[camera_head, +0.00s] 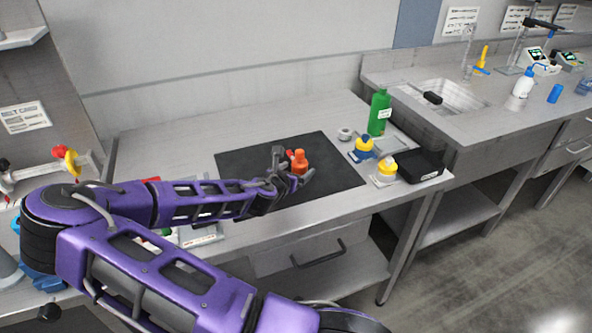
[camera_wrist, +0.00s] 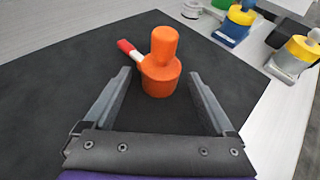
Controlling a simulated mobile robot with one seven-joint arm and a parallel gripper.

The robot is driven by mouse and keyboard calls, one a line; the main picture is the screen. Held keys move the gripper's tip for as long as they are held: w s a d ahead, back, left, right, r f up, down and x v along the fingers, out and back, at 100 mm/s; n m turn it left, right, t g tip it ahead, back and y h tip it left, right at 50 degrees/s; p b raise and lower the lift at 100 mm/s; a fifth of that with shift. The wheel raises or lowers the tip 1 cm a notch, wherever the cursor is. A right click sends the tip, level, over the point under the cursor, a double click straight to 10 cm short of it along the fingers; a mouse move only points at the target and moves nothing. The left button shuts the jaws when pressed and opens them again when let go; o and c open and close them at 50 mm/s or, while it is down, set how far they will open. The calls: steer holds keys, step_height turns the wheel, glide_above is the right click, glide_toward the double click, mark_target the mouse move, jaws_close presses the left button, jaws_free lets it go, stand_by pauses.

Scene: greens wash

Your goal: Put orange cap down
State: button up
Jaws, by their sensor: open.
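The orange cap (camera_wrist: 161,75), a wide round base with a narrower knob on top, stands upright on the black mat (camera_head: 250,155). It also shows in the head view (camera_head: 300,162). My gripper (camera_wrist: 160,88) is open, with its two fingers apart and the cap just beyond and between the fingertips. I see no contact between the fingers and the cap. A red and white object (camera_wrist: 130,50) lies on the mat behind the cap, partly hidden by it.
A green bottle (camera_head: 379,112) stands at the back right. Blue-and-yellow (camera_head: 363,148) and white-and-yellow (camera_head: 385,170) items and a black box (camera_head: 420,165) sit right of the mat. A sink (camera_head: 450,97) is farther right. The mat's left and right parts look clear.

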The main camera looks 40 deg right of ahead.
steer(key=shift+r, duration=0.2)
steer(key=p+v, duration=0.1)
steer(key=v, duration=1.1)
steer(key=shift+a, duration=0.1)
steer(key=shift+w+f, duration=0.1)
